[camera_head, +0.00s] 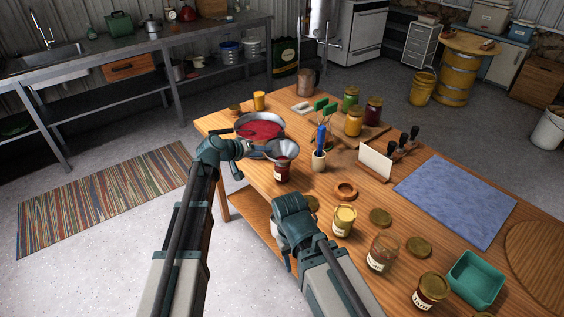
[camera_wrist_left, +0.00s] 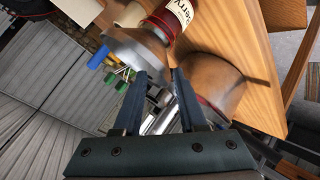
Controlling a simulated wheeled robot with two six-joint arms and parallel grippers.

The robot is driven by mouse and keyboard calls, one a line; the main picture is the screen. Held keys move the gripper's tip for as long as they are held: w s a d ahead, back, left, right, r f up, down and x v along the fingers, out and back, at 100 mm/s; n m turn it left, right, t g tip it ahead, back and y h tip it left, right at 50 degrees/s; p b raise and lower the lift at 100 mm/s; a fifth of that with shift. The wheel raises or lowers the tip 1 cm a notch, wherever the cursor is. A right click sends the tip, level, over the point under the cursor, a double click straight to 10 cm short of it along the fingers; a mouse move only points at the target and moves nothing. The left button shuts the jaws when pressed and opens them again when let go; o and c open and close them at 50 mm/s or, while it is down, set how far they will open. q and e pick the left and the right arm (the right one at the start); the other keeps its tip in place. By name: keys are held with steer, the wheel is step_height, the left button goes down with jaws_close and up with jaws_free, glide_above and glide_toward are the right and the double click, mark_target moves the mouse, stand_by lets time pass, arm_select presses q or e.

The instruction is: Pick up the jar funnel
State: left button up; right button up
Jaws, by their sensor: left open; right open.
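The metal jar funnel (camera_head: 284,149) sits in the mouth of a jar of dark red jam (camera_head: 282,173), near the left edge of the wooden table. In the left wrist view the scene is turned over, and the funnel (camera_wrist_left: 140,52) lies just past my finger tips, with the labelled jar (camera_wrist_left: 172,18) behind it. My left gripper (camera_head: 250,149) is open beside the funnel, between it and the table edge. The fingers (camera_wrist_left: 161,74) hold nothing. My right gripper (camera_head: 292,209) is low at the table's near edge, its fingers mostly hidden by its own wrist; it is open.
A wide pan of red jam (camera_head: 262,126) stands close behind the funnel. A cup of utensils (camera_head: 319,160) stands to its right. A wooden ring (camera_head: 345,190), jars and lids (camera_head: 380,217) lie nearer. The blue mat (camera_head: 455,198) is bare.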

mark_target(270, 154)
arm_select(q)
steer(key=shift+w+d+f, duration=0.1)
steer(key=shift+w+d, duration=0.05)
steer(key=shift+d, duration=0.05)
steer(key=b+x, duration=0.2)
steer(key=x, duration=0.1)
steer(key=b+x, duration=0.1)
steer(key=shift+a+f, duration=0.2)
steer(key=shift+f, duration=0.35)
steer(key=shift+w+d+f, duration=0.1)
steer(key=shift+w+d, duration=0.2)
steer(key=shift+w, duration=0.05)
steer(key=shift+s, duration=0.1)
steer(key=shift+c, duration=0.2)
jaws_close()
